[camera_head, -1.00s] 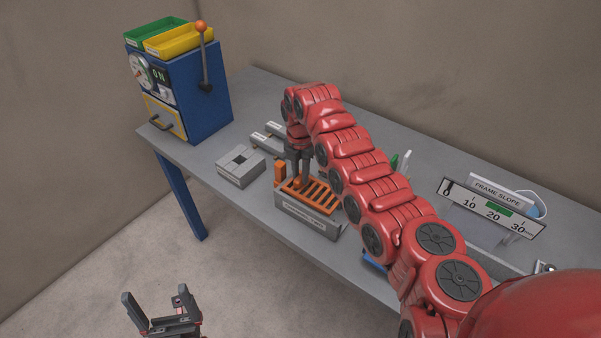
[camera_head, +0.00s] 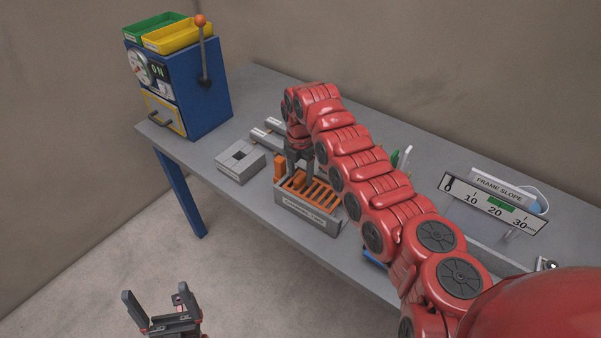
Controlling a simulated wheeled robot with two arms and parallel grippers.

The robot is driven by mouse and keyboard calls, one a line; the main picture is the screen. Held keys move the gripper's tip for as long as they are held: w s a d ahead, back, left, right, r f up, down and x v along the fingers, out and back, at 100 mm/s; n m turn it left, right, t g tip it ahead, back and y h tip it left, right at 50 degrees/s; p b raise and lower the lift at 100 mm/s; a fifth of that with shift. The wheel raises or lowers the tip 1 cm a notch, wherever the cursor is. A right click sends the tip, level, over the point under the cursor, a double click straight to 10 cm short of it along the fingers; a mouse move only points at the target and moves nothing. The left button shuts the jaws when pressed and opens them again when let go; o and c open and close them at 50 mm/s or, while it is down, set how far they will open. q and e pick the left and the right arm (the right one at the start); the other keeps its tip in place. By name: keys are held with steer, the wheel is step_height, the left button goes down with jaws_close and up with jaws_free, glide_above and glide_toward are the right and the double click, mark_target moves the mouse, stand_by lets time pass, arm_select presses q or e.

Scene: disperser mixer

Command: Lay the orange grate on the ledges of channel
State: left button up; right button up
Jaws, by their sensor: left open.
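The orange grate (camera_head: 322,194) is a slotted panel inside the top of the grey channel (camera_head: 307,216), a box with a labelled front wall. The grate looks roughly level. I cannot tell whether its edges rest on the ledges, which are hidden. My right gripper (camera_head: 299,173) points down over the grate's left back part, close to an orange raised piece there. Whether its fingers are closed on that piece is too small to tell. My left gripper (camera_head: 155,302) is open and empty, low in front of the table, away from the grate.
An orange upright block (camera_head: 280,167) stands beside the channel's left back corner. A grey block with a square hole (camera_head: 240,162) lies left of it. A blue machine (camera_head: 190,95) stands at the table's left end. A frame slope gauge (camera_head: 493,204) stands right.

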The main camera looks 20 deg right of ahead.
steer(key=shift+r, duration=0.25)
step_height(320, 180, up, 17)
steer(key=b, duration=0.2)
stand_by(0.5)
